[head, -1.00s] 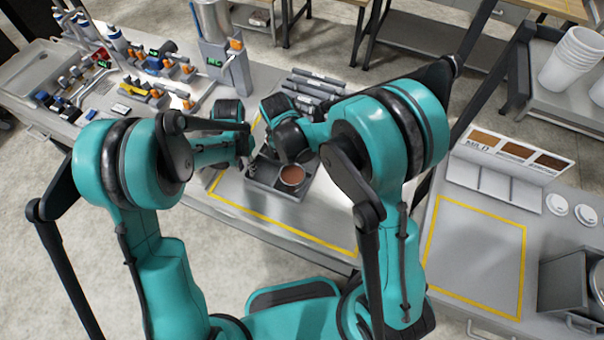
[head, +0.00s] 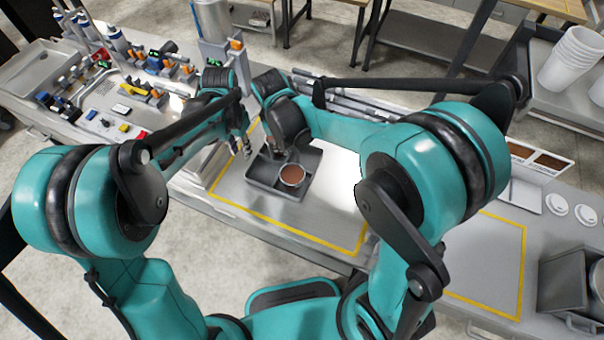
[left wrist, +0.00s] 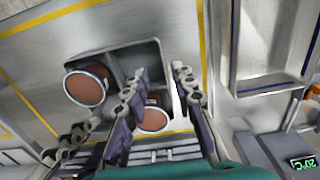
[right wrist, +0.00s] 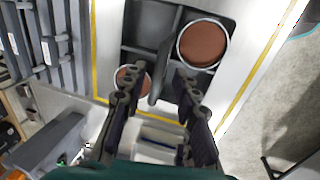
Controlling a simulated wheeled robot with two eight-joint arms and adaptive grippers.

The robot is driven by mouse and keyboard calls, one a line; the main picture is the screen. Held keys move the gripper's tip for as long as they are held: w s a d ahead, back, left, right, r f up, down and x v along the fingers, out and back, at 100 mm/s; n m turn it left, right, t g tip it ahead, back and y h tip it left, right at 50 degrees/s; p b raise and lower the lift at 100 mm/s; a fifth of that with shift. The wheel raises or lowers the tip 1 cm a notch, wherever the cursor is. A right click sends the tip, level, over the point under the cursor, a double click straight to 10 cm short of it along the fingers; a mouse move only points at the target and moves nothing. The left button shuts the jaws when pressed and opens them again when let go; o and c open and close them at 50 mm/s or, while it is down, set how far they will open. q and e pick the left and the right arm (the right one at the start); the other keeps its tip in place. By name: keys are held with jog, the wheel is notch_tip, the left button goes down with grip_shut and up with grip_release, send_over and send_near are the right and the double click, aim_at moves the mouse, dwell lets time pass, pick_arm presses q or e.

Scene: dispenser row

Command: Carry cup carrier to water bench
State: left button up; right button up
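The dark grey cup carrier (head: 262,186) rests inside a yellow outline on the metal bench. A cup with brown contents (head: 292,176) stands in its near right compartment. The right wrist view shows that cup (right wrist: 203,43) and a second brown-filled cup (right wrist: 126,80), partly hidden by a finger. My right gripper (right wrist: 157,88) is over the carrier, fingers apart on either side of its dark upright handle (right wrist: 160,72). My left gripper (left wrist: 162,75) is beside the carrier's left end in the head view, fingers apart; I cannot tell whether it touches the carrier.
Dispensers and small coloured items (head: 150,90) crowd the bench at left, near a sink (head: 45,68). A second yellow-outlined area (head: 485,265) at right looks clear where visible. Stacked white cups (head: 572,58) are at back right.

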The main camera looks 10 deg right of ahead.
jog(key=r, duration=0.4)
jog(key=shift+s+a+r, duration=0.1)
jog(key=shift+s+a, duration=0.15)
jog(key=shift+s, duration=0.1)
